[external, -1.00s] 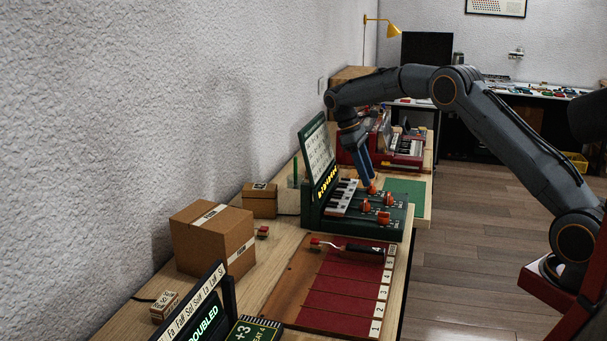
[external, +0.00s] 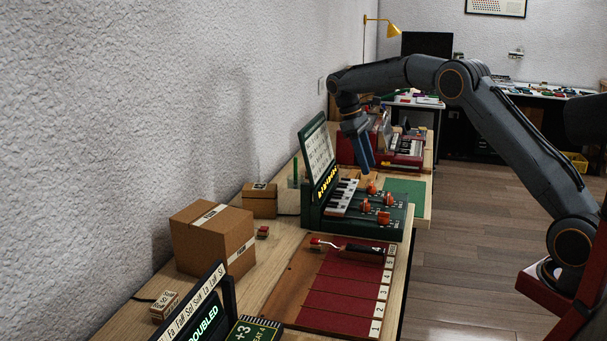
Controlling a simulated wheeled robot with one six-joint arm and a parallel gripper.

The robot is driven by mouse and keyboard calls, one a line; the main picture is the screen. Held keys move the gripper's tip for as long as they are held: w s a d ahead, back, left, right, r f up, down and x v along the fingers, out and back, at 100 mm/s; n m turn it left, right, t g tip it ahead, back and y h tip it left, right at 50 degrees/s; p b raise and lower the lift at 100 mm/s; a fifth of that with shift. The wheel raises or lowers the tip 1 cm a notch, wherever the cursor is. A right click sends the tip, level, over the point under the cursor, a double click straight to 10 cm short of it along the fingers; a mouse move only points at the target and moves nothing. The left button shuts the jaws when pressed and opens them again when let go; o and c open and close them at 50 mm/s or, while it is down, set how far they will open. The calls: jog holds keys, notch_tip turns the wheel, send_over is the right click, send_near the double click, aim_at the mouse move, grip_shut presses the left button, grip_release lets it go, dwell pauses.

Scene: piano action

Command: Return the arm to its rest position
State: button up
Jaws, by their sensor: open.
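My arm reaches in from the right, arching over the bench toward the wall. My gripper (external: 368,160) points down above the far end of the green piano console (external: 369,213), near its orange knobs and white keys. It is apart from the console, and nothing shows in it. The fingers are small and seen nearly side-on. The console has an upright panel (external: 319,155) with a yellow lit display on its left side.
A red keyboard unit (external: 403,158) stands behind the gripper. A red numbered board (external: 343,290) with a dark-handled tool (external: 352,247) lies in front. Cardboard boxes (external: 212,237) stand by the wall. Open floor (external: 466,230) lies to the right of the bench.

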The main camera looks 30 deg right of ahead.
jog(key=s+d+f+m, duration=0.1)
jog(key=s, duration=0.4)
jog(key=s+d+f+m+t+y, duration=0.1)
jog(key=s, duration=0.4)
jog(key=s+d+f+m, duration=0.1)
jog(key=s+f, duration=0.1)
jog(key=s, duration=0.3)
jog(key=shift+s+d+m+y, duration=0.15)
jog(key=shift+s+m+y, duration=0.15)
jog(key=shift+s, duration=0.05)
jog(key=s+f+m+t, duration=0.1)
jog(key=s+f+m, duration=0.1)
jog(key=s, duration=0.9)
jog(key=s+d+f+m+t+y, duration=0.1)
jog(key=s+f, duration=0.3)
jog(key=s, duration=0.7)
jog(key=shift+d+f+m, duration=0.3)
jog(key=shift+m, duration=0.3)
